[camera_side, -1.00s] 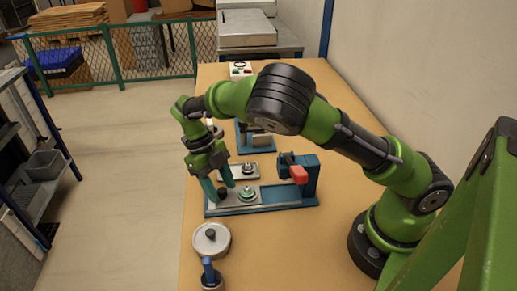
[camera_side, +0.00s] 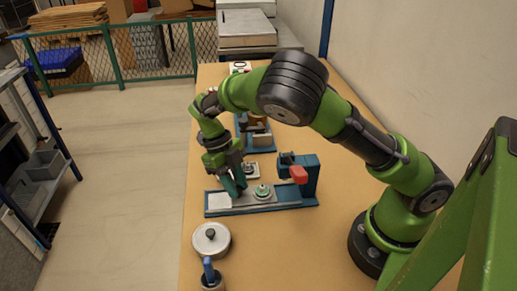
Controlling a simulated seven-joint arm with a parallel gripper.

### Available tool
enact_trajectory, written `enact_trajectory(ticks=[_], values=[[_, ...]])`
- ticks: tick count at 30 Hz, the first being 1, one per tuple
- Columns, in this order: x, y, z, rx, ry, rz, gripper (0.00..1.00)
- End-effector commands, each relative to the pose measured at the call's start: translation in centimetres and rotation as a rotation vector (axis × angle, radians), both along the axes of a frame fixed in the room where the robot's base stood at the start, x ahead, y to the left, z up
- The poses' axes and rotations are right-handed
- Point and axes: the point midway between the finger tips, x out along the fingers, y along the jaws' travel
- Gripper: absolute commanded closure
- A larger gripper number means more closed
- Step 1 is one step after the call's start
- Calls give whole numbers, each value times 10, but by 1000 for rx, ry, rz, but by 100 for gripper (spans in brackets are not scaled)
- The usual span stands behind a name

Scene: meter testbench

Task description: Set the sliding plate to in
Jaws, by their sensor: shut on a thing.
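The sliding plate (camera_side: 268,197) is a grey plate in a blue bench fixture (camera_side: 296,204), with a round green-rimmed metal part (camera_side: 262,191) on top. It sits along the middle of the fixture's track, left of the blue upright with the red block (camera_side: 298,174). My gripper (camera_side: 237,192) points down and is shut on the plate's dark knob at the plate's left end. The fingers mostly hide the knob. A pale bare stretch of the track (camera_side: 218,201) shows left of the fingers.
A round metal lidded pot (camera_side: 211,239) and a blue-handled item in a cup (camera_side: 211,274) stand at the front left. Behind the fixture are a small grey plate with a metal part (camera_side: 251,170) and another blue fixture (camera_side: 262,144). The table front right is clear.

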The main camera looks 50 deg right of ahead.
Motion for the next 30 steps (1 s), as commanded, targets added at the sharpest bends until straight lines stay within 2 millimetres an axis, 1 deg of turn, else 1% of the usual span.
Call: enact_trajectory(ticks=[1,3,7,11,19,20,24,30], values=[[-9,-10,1,-2,-1,-4,100],[-20,-21,1,-2,-2,-5,100],[-35,-37,1,-3,-3,-2,100],[-42,-44,1,-4,-3,-1,100],[-44,-46,1,-7,2,-2,100],[-44,-46,1,-7,3,-4,70],[-43,-45,0,-6,2,-3,49],[-43,-44,0,-4,1,-1,48]])
